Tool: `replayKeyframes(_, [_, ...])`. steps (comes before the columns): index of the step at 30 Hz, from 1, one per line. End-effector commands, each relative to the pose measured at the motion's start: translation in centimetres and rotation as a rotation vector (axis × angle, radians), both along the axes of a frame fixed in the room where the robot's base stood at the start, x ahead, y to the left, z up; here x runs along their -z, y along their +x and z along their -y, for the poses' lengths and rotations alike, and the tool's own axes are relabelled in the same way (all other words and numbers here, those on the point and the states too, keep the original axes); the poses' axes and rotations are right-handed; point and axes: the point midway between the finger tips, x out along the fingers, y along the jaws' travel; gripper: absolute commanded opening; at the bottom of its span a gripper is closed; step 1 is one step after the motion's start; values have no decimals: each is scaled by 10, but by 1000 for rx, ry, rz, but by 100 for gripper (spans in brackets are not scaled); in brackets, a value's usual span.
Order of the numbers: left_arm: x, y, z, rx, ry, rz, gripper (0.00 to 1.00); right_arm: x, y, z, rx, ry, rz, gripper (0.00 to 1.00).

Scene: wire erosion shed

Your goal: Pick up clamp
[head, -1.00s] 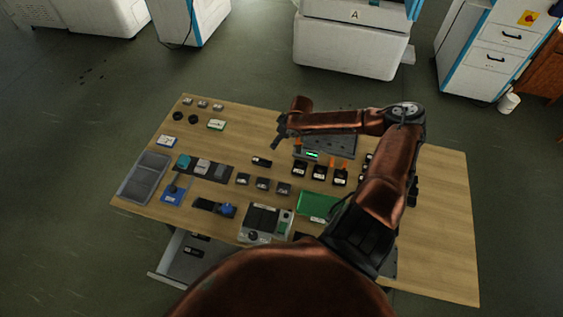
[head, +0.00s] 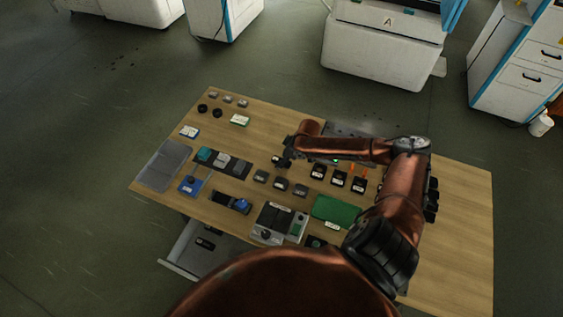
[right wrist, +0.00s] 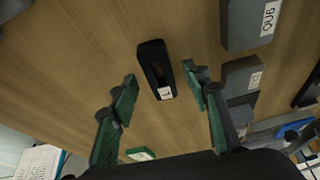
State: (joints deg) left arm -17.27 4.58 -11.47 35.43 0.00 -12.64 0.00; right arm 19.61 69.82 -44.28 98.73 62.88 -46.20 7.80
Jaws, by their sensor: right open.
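A small black oblong piece with a recessed top and a white label (right wrist: 155,68), which looks like the clamp, lies on the wooden table. In the right wrist view it sits between and slightly beyond the two green-padded fingers of my right gripper (right wrist: 162,88). The fingers are spread, with wood showing on both sides of the piece, and do not hold it. In the head view my right gripper (head: 279,161) hangs low over the middle of the table and mostly hides the piece. My left gripper is not in view.
Grey labelled blocks (right wrist: 248,25) stand close to the right in the wrist view. On the table (head: 465,215) are black blocks with orange parts (head: 338,179), a green mat (head: 334,210), a grey tray (head: 163,165) and a blue-based stand (head: 191,185). An open drawer (head: 197,250) sticks out below.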

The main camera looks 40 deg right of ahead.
Motion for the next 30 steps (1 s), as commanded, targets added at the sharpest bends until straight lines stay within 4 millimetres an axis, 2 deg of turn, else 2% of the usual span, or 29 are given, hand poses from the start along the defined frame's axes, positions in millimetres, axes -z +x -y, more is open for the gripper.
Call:
replayKeyframes(5, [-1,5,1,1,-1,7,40,0,0,0,0,0,0,44])
replayKeyframes(24, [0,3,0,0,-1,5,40,0,0,0,1,0,0,0])
replayKeyframes(30, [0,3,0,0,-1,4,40,-1,1,0,0,0,1,0])
